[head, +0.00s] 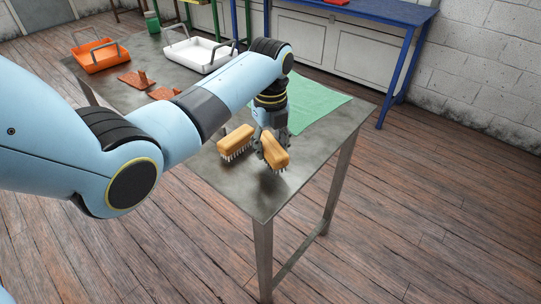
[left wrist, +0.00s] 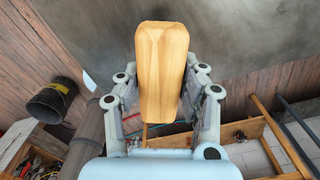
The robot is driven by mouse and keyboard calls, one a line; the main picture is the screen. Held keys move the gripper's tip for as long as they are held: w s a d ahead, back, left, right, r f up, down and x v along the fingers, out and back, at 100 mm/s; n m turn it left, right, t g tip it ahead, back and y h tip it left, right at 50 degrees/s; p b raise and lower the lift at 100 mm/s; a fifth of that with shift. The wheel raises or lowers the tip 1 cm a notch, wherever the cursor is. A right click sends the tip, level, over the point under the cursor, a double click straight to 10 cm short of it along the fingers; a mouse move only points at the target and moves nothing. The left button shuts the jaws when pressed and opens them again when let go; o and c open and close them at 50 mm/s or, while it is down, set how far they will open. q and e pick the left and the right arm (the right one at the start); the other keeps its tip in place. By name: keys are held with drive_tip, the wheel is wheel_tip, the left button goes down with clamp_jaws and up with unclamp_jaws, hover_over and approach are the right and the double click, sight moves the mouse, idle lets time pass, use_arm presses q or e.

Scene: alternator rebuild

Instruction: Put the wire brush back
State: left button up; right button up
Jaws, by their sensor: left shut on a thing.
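My left gripper (head: 267,143) points down over the near end of the grey metal table and is shut on a wire brush (head: 274,149). This brush has a tan wooden block and dark bristles that point down. In the left wrist view the block (left wrist: 161,70) sits between the two fingers of the left gripper (left wrist: 162,100). I cannot tell whether its bristles touch the table. A second, similar brush (head: 236,139) rests bristles down on the table, just left of the held one. My right gripper is not in view.
The table (head: 262,196) also carries a green cloth (head: 312,107), a white tray (head: 203,54), an orange tray (head: 98,54) and reddish-brown pieces (head: 135,78). Bare tabletop lies in front of the brushes. A blue bench (head: 375,11) stands behind.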

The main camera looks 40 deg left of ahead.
sight(270, 143)
use_arm(q)
wheel_tip(270, 143, down, 3)
drive_tip(key=shift+r, duration=0.1)
drive_tip(key=shift+f, duration=0.45)
drive_tip(key=o, duration=1)
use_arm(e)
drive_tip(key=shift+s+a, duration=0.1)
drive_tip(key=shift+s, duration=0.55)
use_arm(q)
drive_tip(key=shift+r, duration=0.35)
wheel_tip(270, 143, up, 12)
drive_tip(key=shift+f, duration=0.2)
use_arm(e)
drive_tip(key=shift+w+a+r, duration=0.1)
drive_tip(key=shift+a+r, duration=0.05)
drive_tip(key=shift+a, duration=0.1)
